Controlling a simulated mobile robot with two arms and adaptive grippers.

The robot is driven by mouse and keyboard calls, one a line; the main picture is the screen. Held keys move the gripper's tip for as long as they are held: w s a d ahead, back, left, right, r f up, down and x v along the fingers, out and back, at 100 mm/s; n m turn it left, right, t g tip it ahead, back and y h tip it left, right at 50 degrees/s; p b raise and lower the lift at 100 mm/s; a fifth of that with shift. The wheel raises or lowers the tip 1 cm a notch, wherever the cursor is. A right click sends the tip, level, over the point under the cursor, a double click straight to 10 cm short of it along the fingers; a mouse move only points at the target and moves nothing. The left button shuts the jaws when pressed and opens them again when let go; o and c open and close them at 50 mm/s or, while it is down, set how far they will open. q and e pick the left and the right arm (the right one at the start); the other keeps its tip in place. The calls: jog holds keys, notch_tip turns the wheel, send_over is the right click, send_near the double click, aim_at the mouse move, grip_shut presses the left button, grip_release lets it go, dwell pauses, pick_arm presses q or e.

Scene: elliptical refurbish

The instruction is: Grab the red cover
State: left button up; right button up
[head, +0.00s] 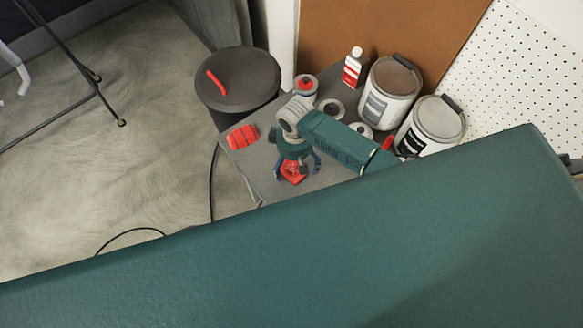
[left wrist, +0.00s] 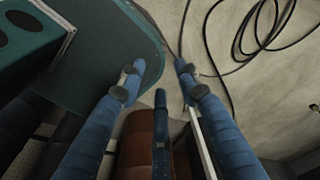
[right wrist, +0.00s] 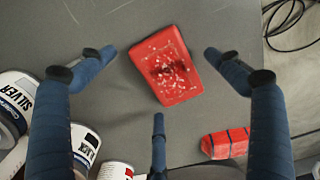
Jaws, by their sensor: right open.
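The red cover (head: 292,174), a red block-shaped piece with white scuffs and a dark middle, lies on the grey table (head: 258,160). In the right wrist view the red cover (right wrist: 170,82) sits slightly turned between my spread fingers. My right gripper (head: 296,163) is open above it, pointing down, and partly hides it in the head view. I cannot tell whether any finger touches it. My left gripper (left wrist: 157,80) shows only in the left wrist view, with its fingers apart and nothing between them.
A red piece with dark bands (head: 242,137) lies near the table's left edge. Paint cans (head: 388,95), a bottle (head: 353,67) and small tins stand at the back and right. A round dark stool (head: 240,85) holds a red stick. Cables lie on the floor.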

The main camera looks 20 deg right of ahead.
jog(key=c, duration=1.5)
jog(key=shift+r, duration=0.1)
